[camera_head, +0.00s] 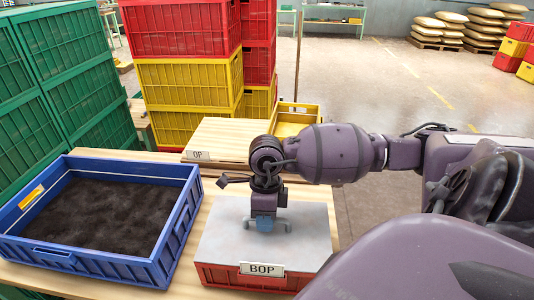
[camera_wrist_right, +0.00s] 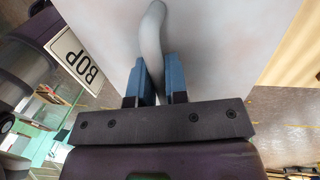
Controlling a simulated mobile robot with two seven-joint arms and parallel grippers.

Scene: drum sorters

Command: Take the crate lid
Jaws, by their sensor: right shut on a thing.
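The crate lid (camera_head: 308,232) is a pale grey-white panel on top of a red crate (camera_head: 228,276) labelled BOP, at the front middle of the table. It shows close up in the right wrist view (camera_wrist_right: 215,40). A grey curved handle (camera_wrist_right: 152,40) rises from the lid. My right gripper (camera_head: 266,224) is above the lid, and its blue fingers (camera_wrist_right: 154,80) are shut around the handle. The lid appears to sit level on the crate; I cannot tell whether there is a gap beneath it. My left gripper is not in view.
A blue crate (camera_head: 178,222) of dark granular material stands to the left on the wooden table. Behind are a wooden-topped box (camera_head: 225,135) labelled OP and a yellow tray (camera_head: 300,118). Tall stacks of green, red and yellow crates (camera_head: 188,84) stand at the back left.

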